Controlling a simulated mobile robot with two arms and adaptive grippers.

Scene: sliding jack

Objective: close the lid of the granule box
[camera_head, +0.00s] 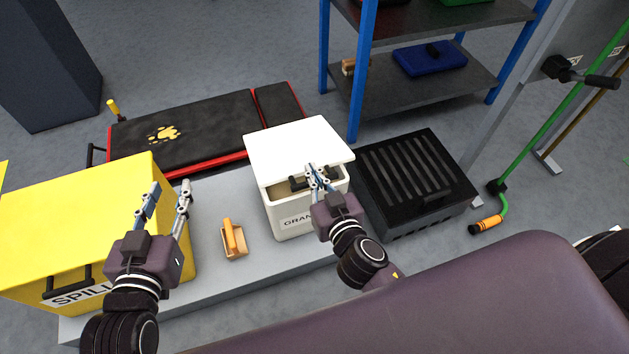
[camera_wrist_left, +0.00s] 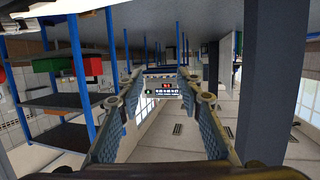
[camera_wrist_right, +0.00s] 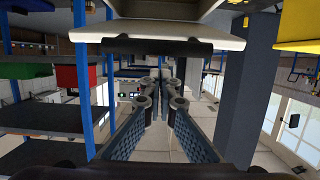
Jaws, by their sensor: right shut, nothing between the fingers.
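The white granule box (camera_head: 290,219) stands on a grey platform, its label partly hidden by my right arm. Its white lid (camera_head: 296,146) is raised at the front, with a gap through which brownish contents show. A dark handle (camera_head: 295,184) is at the lid's front edge. My right gripper (camera_head: 313,170) is shut and empty at the front of the lid, beside the handle; contact cannot be told. In the right wrist view the lid (camera_wrist_right: 222,40) and handle (camera_wrist_right: 157,46) appear above the fingers. My left gripper (camera_head: 168,188) is open and empty above the yellow bin's right side.
A yellow spill bin (camera_head: 70,220) stands left on the platform (camera_head: 215,195). A small wooden-handled brush (camera_head: 233,240) lies between bin and box. A black slatted crate (camera_head: 415,180) stands close right of the box. A blue-post shelf (camera_head: 430,80) is behind.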

